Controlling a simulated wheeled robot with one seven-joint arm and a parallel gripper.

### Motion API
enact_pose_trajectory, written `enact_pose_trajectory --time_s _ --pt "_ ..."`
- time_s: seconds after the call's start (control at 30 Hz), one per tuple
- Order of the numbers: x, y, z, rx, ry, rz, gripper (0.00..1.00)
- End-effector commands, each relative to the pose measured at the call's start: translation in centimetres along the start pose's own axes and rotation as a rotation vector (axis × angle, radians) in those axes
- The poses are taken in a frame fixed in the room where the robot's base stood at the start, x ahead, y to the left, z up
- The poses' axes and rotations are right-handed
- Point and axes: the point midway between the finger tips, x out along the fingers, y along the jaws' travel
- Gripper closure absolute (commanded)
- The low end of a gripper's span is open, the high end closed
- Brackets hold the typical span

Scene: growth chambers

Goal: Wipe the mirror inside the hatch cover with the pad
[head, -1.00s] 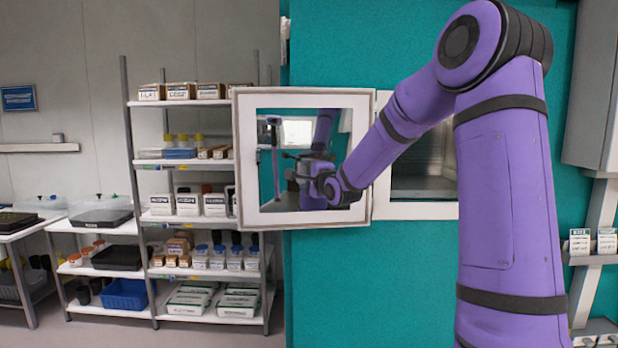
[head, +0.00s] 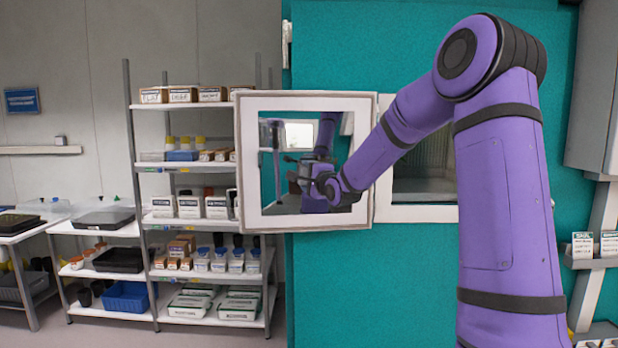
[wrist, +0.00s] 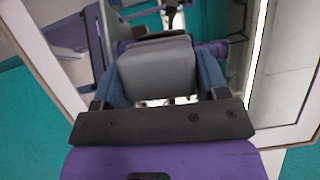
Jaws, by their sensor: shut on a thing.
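The hatch cover (head: 249,215) stands open, its pale frame around a mirror (head: 271,187) that faces me. My gripper (head: 299,172) is in front of the mirror's lower middle, and its reflection shows in the glass. In the wrist view my gripper (wrist: 160,88) is shut on a grey pad (wrist: 157,68), held between its two bluish fingers. The pad is on the mirror side of my gripper; I cannot tell whether it touches the glass. My arm and gripper hide the mirror's lower right part in the head view.
The hatch opening (head: 425,178) is in the teal wall right of the cover, partly behind my arm. A shelf rack (head: 190,220) with boxes and bottles stands left of the cover, partly behind it. A grey cabinet (head: 598,100) hangs at far right.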

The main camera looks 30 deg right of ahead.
Motion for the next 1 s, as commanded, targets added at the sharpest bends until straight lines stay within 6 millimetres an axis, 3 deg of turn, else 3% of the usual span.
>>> enact_pose_trajectory --time_s 1.0 --pt "1.6 0.0 -0.7 0.001 0.0 0.0 0.57"
